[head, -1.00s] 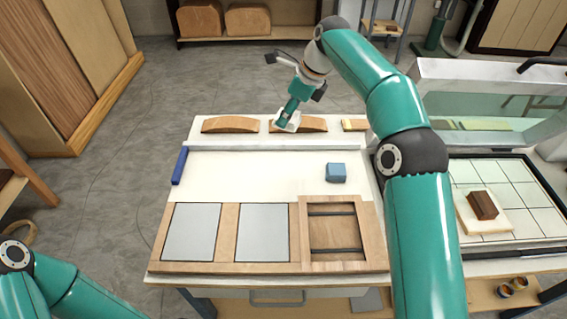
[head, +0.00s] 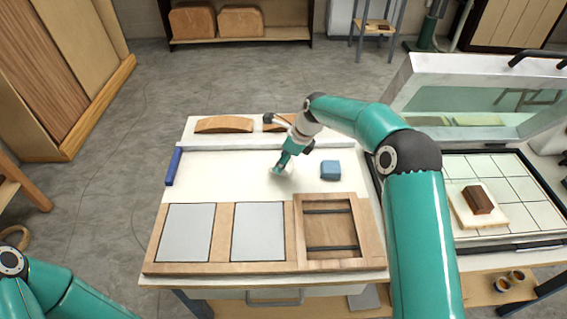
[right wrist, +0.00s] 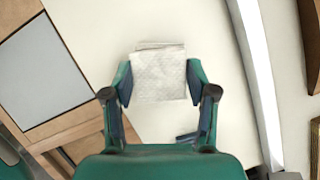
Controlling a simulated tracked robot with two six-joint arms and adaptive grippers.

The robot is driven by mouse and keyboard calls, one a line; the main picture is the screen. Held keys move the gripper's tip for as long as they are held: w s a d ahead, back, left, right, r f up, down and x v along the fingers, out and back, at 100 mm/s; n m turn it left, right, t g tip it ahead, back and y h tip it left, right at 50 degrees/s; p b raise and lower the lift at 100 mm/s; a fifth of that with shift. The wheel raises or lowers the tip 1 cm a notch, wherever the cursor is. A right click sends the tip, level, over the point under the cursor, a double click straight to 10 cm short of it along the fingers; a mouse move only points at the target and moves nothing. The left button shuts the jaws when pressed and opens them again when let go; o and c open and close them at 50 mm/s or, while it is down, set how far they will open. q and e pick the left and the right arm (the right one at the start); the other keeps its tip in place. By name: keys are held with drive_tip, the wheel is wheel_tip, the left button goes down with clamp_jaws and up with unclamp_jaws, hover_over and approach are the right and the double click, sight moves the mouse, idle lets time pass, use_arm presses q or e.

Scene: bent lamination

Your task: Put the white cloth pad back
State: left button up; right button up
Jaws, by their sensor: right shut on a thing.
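The white cloth pad (right wrist: 158,72) is a folded, quilted white piece between the fingers of my right gripper (right wrist: 160,84) in the right wrist view. My right gripper is shut on it. In the head view the right gripper (head: 280,168) is over the white middle of the worktable (head: 225,170), left of the blue block (head: 330,170). There the pad hardly stands out against the white top, and I cannot tell whether it touches the surface. My left arm shows at the lower left of the head view, but its gripper is out of frame.
A wooden tray (head: 225,268) along the front edge has two grey panels and an open frame with dark bars. A blue bar (head: 173,166) lies at the left edge. Curved wooden pieces (head: 224,125) lie at the back. An open glass-lidded press (head: 470,165) stands right.

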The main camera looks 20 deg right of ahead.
wheel_tip(320, 180, down, 2)
drive_tip(key=o, duration=1)
drive_tip(key=shift+r, duration=0.1)
drive_tip(key=b+v, duration=0.1)
drive_tip(key=v, duration=1.1)
